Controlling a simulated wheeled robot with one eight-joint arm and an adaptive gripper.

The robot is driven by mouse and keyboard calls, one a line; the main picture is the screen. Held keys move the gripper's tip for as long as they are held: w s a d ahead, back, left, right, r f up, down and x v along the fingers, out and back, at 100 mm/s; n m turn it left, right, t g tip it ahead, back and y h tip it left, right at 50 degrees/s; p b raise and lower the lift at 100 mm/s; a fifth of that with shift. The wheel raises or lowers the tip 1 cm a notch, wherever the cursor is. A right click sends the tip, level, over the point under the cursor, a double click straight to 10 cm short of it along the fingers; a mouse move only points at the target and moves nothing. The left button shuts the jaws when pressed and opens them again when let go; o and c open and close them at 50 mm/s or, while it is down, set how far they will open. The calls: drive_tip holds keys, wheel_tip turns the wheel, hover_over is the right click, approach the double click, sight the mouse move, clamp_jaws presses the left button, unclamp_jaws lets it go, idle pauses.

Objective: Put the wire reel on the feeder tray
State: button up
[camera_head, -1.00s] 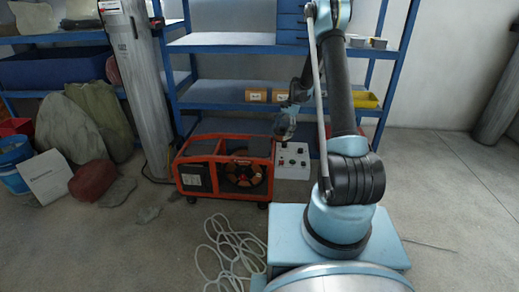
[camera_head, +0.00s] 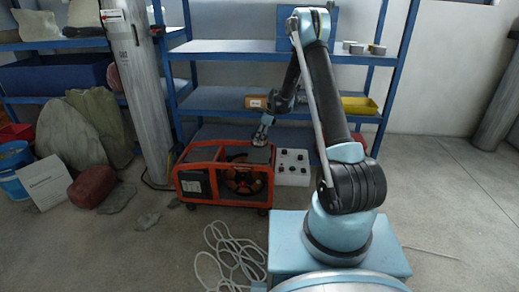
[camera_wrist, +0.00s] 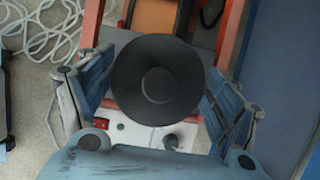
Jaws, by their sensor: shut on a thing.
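My gripper (camera_head: 262,134) is over the top right of the orange-framed machine (camera_head: 187,160) in the head view. In the wrist view, its two blue-grey fingers stand on either side of a round black disc (camera_wrist: 157,82), which looks like the end of the wire reel. My gripper is shut on it. The disc hides what lies directly beneath. A brown-orange surface (camera_wrist: 154,16) shows past the disc, between the orange frame bars; I cannot tell whether it is the feeder tray. A dark round part sits inside the machine's open right side.
A white control box (camera_head: 293,168) with knobs stands right of the machine; its panel also shows in the wrist view (camera_wrist: 127,131). Blue shelving (camera_head: 225,47) rises behind. A grey cylinder (camera_head: 137,85) leans at left. White cable (camera_head: 235,250) lies coiled on the floor in front.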

drive_tip(key=shift+f, duration=3.2)
drive_tip(key=o, duration=1.8)
drive_tip(key=shift+o, duration=0.2)
